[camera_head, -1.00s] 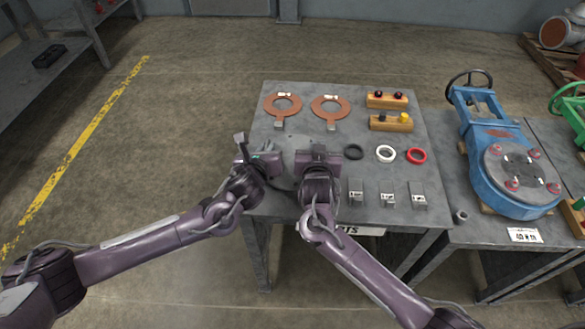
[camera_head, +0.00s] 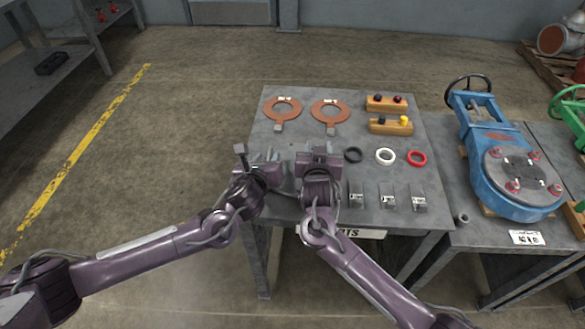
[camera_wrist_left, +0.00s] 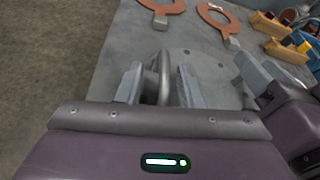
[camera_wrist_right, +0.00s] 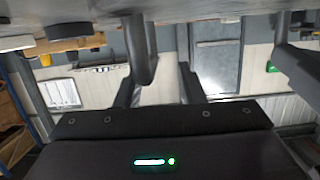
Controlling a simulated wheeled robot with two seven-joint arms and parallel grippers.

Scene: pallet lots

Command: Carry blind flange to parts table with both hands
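The blind flange is a grey disc with bolt holes (camera_wrist_left: 205,62), over the near left part of the grey parts table (camera_head: 345,100). In the head view my arms mostly hide it. Whether it touches the tabletop is hard to tell. My left gripper (camera_head: 262,168) is open, its fingers either side of an upright handle (camera_wrist_left: 164,75), with gaps showing in the left wrist view. My right gripper (camera_head: 319,158) is beside it. In the right wrist view its fingers are apart, with another handle (camera_wrist_right: 142,50) near the left finger and clear space towards the right one.
Two copper-coloured rings (camera_head: 283,109) (camera_head: 330,111) lie at the back of the table. Wooden blocks with knobs (camera_head: 388,103), black, white and red rings (camera_head: 385,156) and small metal blocks (camera_head: 387,197) fill the right side. A blue valve (camera_head: 510,170) stands on the adjoining table.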

